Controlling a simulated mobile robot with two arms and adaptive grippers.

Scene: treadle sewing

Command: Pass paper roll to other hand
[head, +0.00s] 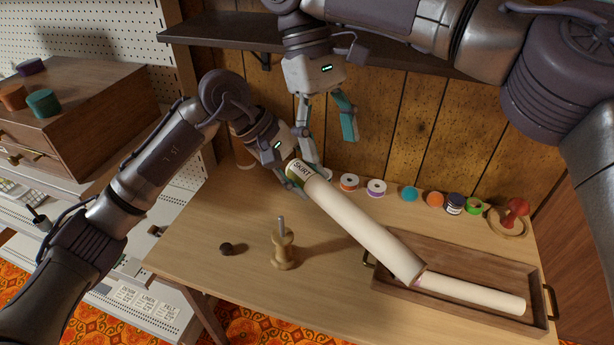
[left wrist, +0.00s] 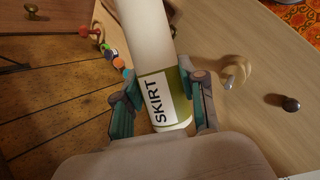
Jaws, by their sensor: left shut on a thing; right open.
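A long cream paper roll (head: 355,222) with a green band and a "SKIRT" label is held slanting over the table. My left gripper (head: 302,180) is shut on its labelled upper-left end; the left wrist view shows the fingers (left wrist: 165,110) on both sides of the label on the roll (left wrist: 148,45). The roll's lower-right end is over the wooden tray (head: 455,258); whether it touches the tray or the other roll cannot be told. My right gripper (head: 328,120) is open and empty, pointing down just above my left gripper, apart from the paper roll.
A second cream roll (head: 475,293) lies in the tray. Several thread spools (head: 376,188) line the table's back, with a red-handled object (head: 514,214) at right. A wooden spindle stand (head: 283,246) and dark knob (head: 226,249) stand at the front. A shelf (head: 235,30) is behind my right gripper.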

